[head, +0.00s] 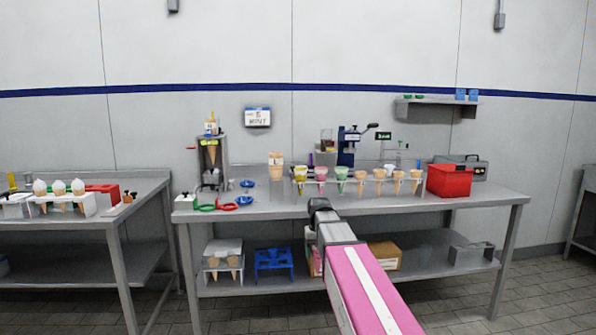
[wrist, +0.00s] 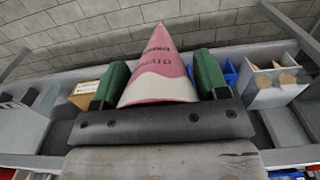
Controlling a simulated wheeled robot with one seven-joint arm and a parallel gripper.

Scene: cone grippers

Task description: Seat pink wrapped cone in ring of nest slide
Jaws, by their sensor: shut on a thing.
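My gripper (head: 320,206) is in front of the middle of the steel bench in the head view. In the wrist view my gripper (wrist: 161,76) has its two green finger pads on either side of a pink and white wrapped cone (wrist: 162,75), shut on it. The cone's narrow tip points to the top of that picture. The held cone is hidden in the head view. I cannot pick out the nest slide or its ring for sure; a dispenser stand (head: 211,160) with a cone in it stands at the bench's left.
A clear rack (head: 350,182) of several cones, some with coloured wraps, stands mid-bench. A red bin (head: 449,181) is at its right, a blue press (head: 347,147) behind. Red and green rings (head: 215,207) lie at left. The bench's front right is clear.

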